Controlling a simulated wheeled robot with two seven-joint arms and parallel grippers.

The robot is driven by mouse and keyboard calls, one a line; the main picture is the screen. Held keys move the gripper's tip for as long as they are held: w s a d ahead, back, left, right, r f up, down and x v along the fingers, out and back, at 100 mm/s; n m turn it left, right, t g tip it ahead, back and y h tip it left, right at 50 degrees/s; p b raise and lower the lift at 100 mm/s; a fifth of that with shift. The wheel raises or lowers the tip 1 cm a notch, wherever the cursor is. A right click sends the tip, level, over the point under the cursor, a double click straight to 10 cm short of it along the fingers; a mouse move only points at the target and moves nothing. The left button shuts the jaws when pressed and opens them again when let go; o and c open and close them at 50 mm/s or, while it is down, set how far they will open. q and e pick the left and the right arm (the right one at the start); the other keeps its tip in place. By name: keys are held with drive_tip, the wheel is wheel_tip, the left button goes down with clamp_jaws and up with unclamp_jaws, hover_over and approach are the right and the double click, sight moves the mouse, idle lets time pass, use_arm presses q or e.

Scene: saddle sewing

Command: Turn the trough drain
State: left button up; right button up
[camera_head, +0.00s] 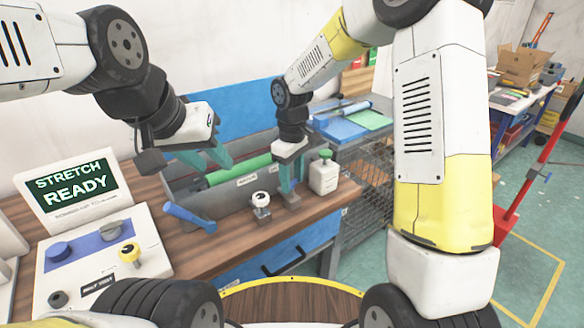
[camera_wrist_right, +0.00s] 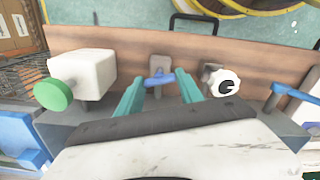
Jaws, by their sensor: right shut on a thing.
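The trough (camera_head: 225,200) is a long grey box on the wooden bench, with a green roll (camera_head: 240,169) in it. The drain, a small blue handle (camera_wrist_right: 160,79) on a grey bracket (camera_wrist_right: 159,63), shows in the right wrist view at the trough's front. My right gripper (camera_wrist_right: 160,88) is shut on this handle, one teal finger at each side. In the head view my right gripper (camera_head: 291,190) points down at the trough's front right and hides most of the handle. My left gripper (camera_head: 220,165) is open and empty above the trough's left part.
A white knob (camera_head: 261,199) and a blue lever (camera_head: 190,218) stand left of the drain. A control panel (camera_head: 95,260) and a "STRETCH READY" screen (camera_head: 70,190) are at left.

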sight(292, 181)
drive_tip(key=shift+m, duration=1.7)
drive_tip(key=o, duration=1.4)
wheel_tip(292, 181, up, 7)
drive_tip(key=shift+f, duration=0.1)
drive_tip(key=shift+r, duration=0.5)
